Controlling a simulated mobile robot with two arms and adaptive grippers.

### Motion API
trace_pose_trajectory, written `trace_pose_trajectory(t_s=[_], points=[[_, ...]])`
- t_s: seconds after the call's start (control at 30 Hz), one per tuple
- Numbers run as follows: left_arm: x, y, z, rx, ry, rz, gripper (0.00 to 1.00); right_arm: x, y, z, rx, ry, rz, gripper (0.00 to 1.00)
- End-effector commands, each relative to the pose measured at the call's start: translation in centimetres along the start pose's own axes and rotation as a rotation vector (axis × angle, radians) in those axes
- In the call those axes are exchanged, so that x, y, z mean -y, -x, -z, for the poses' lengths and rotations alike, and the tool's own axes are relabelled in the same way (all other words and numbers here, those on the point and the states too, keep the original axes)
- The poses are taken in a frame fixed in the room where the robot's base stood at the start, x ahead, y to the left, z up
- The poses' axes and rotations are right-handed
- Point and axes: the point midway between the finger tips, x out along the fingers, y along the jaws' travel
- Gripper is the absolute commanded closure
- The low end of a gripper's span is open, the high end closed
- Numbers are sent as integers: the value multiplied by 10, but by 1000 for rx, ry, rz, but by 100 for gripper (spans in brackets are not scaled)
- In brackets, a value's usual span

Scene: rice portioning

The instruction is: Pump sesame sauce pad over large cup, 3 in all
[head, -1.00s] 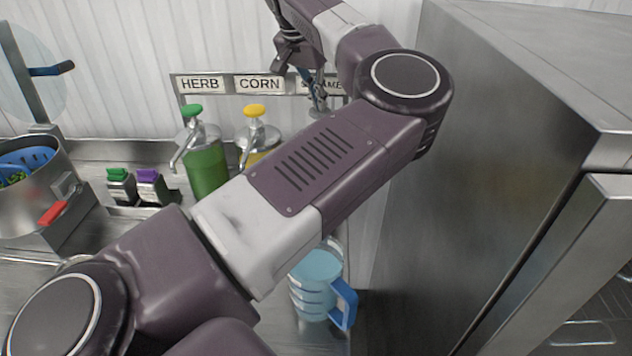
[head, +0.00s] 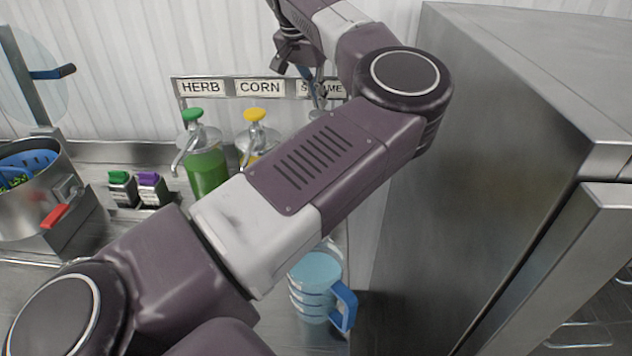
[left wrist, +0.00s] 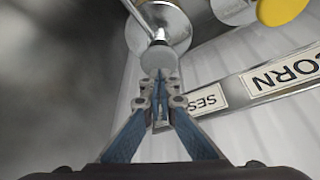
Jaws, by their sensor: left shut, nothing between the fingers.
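My left gripper (head: 314,80) is at the back wall in front of the partly covered SESAME label (head: 333,88). In the left wrist view its blue fingers (left wrist: 160,80) are shut and empty. Their tips are at the round grey pad (left wrist: 158,56) of the sesame pump; I cannot tell whether they touch it. The pump's metal stem and lid (left wrist: 170,28) show beyond. In the head view my arm hides most of the sesame dispenser. The large cup, a light-blue jug (head: 315,279) with a blue handle, stands on the counter, its left side behind my arm. My right gripper is not in view.
The herb pump bottle (head: 207,168) and the corn pump with its yellow top (head: 255,115) stand left of the sesame place. Two small containers (head: 122,188) (head: 150,188) and a steel pot (head: 35,210) are farther left. A tall steel cabinet (head: 480,150) closes off the right.

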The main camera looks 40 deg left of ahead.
Motion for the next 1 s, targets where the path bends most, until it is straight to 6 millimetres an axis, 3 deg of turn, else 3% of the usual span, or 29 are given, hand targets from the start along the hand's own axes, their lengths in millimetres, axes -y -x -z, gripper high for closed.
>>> trace_pose_trajectory(t_s=[1.0], points=[[-1,-36,-16,5,0,-3,100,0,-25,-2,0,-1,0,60]])
